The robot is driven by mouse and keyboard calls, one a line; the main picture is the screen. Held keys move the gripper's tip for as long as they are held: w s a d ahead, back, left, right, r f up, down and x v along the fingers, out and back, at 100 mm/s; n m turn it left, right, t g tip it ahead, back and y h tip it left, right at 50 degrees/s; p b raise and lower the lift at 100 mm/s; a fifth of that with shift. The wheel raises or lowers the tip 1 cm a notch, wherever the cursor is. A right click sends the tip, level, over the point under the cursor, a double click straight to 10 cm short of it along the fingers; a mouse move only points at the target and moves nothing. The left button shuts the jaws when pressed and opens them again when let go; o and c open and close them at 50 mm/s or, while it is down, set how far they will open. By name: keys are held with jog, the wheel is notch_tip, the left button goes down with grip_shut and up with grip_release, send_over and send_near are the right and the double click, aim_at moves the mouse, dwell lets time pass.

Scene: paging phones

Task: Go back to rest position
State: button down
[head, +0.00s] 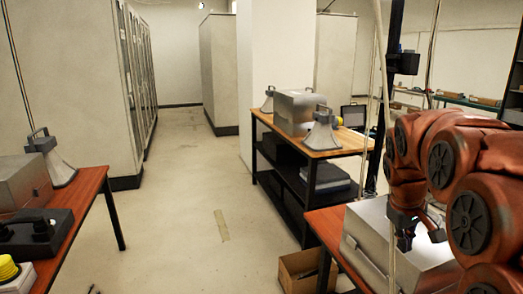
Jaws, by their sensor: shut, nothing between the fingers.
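My gripper (404,243) hangs at the end of my orange arm on the right side of the head view. It points down and its dark fingers are shut with nothing between them. It is in front of or over a silver case (366,232) on the right table (327,224). I cannot tell whether the fingers touch the case. My arm hides much of the case and the right part of that table.
A wooden-topped shelf (328,153) bears a silver case (298,111) and grey horns (323,132). The left table (92,184) holds another horn (56,164), a silver case and a black device (38,232). An open cardboard box (297,272) is on the floor. The central aisle is clear.

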jog(key=s+a+f+g+y, duration=0.1)
jog(key=s+a+f, duration=0.2)
jog(key=s, duration=0.7)
jog(key=s+a+f+m+g+y, duration=0.1)
jog(key=s+a+f, duration=0.2)
jog(key=s+a, duration=0.4)
jog(key=s+a+f+m+g, duration=0.1)
jog(key=s+a+f, duration=0.2)
jog(key=s, duration=1.1)
jog(key=shift+a+f+y, duration=0.4)
jog(key=shift+a, duration=0.65)
jog(key=shift+d+m, duration=0.15)
jog(key=shift+m, duration=0.15)
